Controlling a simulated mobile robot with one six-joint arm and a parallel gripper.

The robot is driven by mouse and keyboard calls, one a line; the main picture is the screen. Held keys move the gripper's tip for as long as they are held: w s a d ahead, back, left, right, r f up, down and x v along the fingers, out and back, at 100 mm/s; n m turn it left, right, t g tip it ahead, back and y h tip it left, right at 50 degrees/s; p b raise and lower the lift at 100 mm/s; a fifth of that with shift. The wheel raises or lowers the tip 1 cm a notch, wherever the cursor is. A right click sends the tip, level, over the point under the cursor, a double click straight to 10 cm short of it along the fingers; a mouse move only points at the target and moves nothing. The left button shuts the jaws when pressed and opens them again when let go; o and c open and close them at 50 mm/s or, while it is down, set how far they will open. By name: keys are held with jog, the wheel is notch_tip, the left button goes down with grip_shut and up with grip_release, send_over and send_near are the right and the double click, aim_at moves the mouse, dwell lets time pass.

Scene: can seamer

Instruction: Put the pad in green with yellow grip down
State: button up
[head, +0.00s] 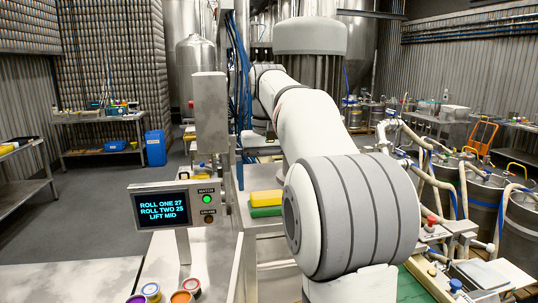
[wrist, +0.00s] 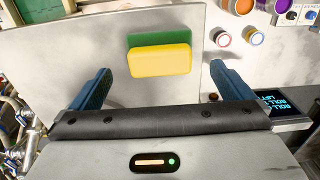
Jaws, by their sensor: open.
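The pad, a green slab with a yellow grip on it, lies on a grey metal ledge in the head view (head: 266,211), yellow side up. In the wrist view the yellow grip (wrist: 160,61) faces the camera, with the green part (wrist: 163,40) behind it. My gripper (wrist: 160,67) is open, its two blue fingers wide apart on either side of the pad. Clear gaps show between each finger and the pad in the picture; the height between them is hard to judge. My arm hides the gripper in the head view.
A display (head: 164,208) reads ROLL ONE 27, ROLL TWO 25, LIFT MID, with a green lamp (head: 207,198) lit beside it. Several coloured round pots (head: 181,296) stand at the front. Hoses and steel drums crowd the right. Bare metal (wrist: 100,40) surrounds the pad.

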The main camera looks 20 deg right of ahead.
aim_at(268, 193)
notch_tip(268, 193, up, 7)
jog(key=shift+f+p, duration=0.15)
jog(key=shift+p, duration=0.2)
dwell(0.4)
